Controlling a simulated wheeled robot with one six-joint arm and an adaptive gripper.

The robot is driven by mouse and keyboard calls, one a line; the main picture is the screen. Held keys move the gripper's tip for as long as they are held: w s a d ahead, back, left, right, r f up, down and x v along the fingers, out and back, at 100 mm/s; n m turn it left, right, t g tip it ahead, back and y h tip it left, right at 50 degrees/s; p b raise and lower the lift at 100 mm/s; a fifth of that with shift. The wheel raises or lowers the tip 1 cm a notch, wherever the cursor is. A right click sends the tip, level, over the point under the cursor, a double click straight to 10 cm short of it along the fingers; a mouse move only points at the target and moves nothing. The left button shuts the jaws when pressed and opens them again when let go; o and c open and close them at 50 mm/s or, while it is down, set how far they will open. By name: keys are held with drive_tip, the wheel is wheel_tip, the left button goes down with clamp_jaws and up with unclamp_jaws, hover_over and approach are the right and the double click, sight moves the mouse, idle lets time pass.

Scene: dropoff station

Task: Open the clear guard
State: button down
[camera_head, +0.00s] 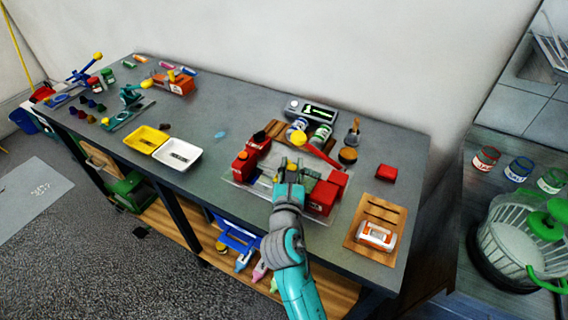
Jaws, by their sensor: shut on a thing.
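The clear guard (262,176) shows as a faint see-through panel among the red blocks of a fixture on the grey bench. Red blocks (245,163) stand at its left and more red blocks (322,196) at its right. A red lever with a yellow end (318,153) lies just behind. My gripper (288,172) is over the middle of the fixture, shut on a part of the guard. My teal and grey arm reaches in from the front and hides part of the fixture. The exact grip point is too small to make out.
A yellow tray (135,143) and a white tray (190,150) sit left of the fixture. A wooden board (376,213) with an orange-and-white device is at right. Jars and a grey box (298,104) stand behind. The bench between trays and fixture is mostly clear.

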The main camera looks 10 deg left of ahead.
drive_tip(key=shift+s+d, duration=0.15)
drive_tip(key=shift+d, duration=0.35)
drive_tip(key=c, duration=0.9)
unclamp_jaws()
drive_tip(key=shift+s, duration=0.1)
drive_tip(key=s, duration=1.1)
drive_tip(key=shift+s+d, duration=0.2)
drive_tip(key=shift+s, duration=0.2)
